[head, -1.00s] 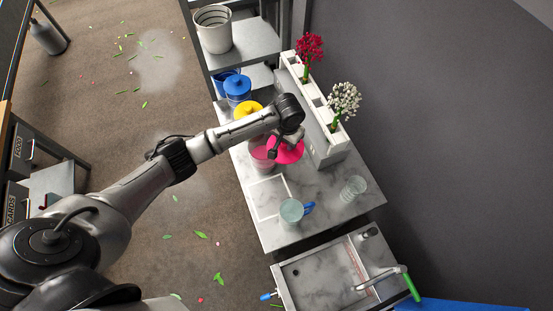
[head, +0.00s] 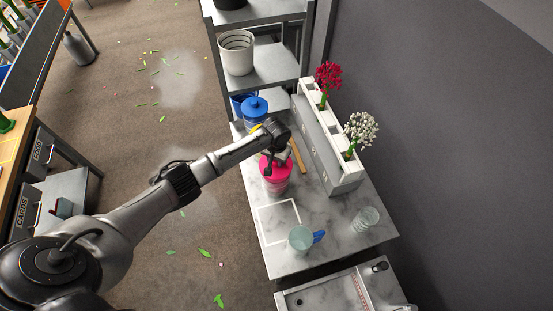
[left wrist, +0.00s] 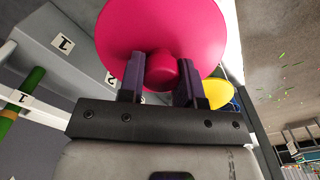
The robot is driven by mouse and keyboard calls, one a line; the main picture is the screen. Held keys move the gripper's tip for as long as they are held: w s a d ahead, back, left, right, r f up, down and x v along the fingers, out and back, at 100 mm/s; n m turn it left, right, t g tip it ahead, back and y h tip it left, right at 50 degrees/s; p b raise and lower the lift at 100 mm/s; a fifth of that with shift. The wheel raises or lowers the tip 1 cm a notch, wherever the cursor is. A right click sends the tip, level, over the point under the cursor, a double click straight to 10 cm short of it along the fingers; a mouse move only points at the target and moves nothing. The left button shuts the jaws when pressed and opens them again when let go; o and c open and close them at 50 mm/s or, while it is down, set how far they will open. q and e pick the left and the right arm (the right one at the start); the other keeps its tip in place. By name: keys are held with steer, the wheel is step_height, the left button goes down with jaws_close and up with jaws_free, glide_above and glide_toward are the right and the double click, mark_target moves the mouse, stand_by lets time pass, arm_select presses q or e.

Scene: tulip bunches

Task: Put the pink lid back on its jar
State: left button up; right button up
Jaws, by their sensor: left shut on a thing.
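The pink lid (head: 266,168) is a round disc with a knob. My left gripper (head: 274,162) is shut on that knob, and the lid fills the top of the left wrist view (left wrist: 160,28), its knob between the two fingers (left wrist: 161,80). The pink jar (head: 275,187) stands upright on the marble table, directly under the lid in the head view. The lid covers the jar's mouth from this angle; I cannot tell whether it rests on the rim or hangs just above. My right gripper is not in view.
A blue-lidded jar (head: 254,108) stands behind; a yellow lid (left wrist: 217,93) shows beside the pink one. A white planter (head: 335,160) with flowers lines the wall side. A glass mug (head: 301,238) and tumbler (head: 365,219) stand in front. A white outlined square (head: 279,224) is bare.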

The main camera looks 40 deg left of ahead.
arm_select(q)
steer(key=shift+f+b, duration=1.35)
steer(key=shift+b, duration=0.15)
steer(key=shift+f, duration=0.45)
steer(key=o, duration=1)
step_height(320, 180, up, 12)
steer(key=shift+f+p, duration=0.1)
steer(key=shift+p, duration=0.3)
steer(key=shift+r, duration=1)
